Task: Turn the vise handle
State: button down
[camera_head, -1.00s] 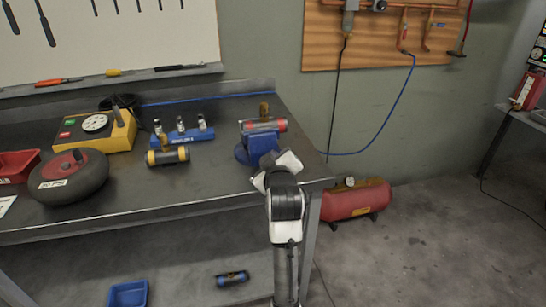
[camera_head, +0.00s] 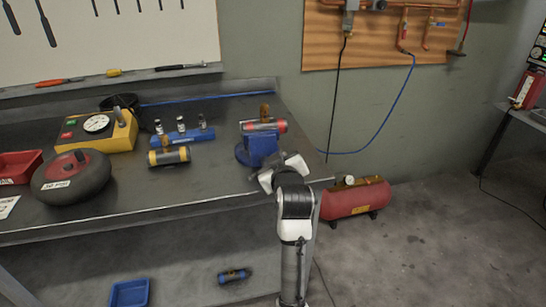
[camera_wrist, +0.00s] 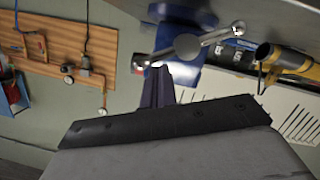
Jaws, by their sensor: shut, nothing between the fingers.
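The blue vise (camera_head: 262,149) stands at the right front corner of the workbench, clamping a red-and-grey cylinder (camera_head: 265,126) with a brass fitting. In the wrist view the vise handle (camera_wrist: 216,37) is a silver bar with a round hub and a ball end, in front of the blue vise body (camera_wrist: 185,73). My gripper (camera_wrist: 157,74) is shut and empty, its dark fingertips close to the bar left of the hub. I cannot tell whether they touch it. In the head view my white wrist hides the fingers and handle.
A yellow gauge box (camera_head: 95,131), a black wheel (camera_head: 72,178), a yellow-and-black cylinder (camera_head: 168,156) and a blue rack (camera_head: 184,137) stand left on the bench. A red air tank (camera_head: 355,198) sits on the floor to the right.

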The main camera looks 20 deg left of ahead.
jog(key=shift+w+d+f+m, duration=0.25)
jog(key=shift+d+f+m, duration=0.1)
jog(key=shift+m, duration=0.45)
jog(key=shift+d+f, duration=0.15)
jog(key=shift+w, duration=0.1)
jog(key=shift+p, duration=0.3)
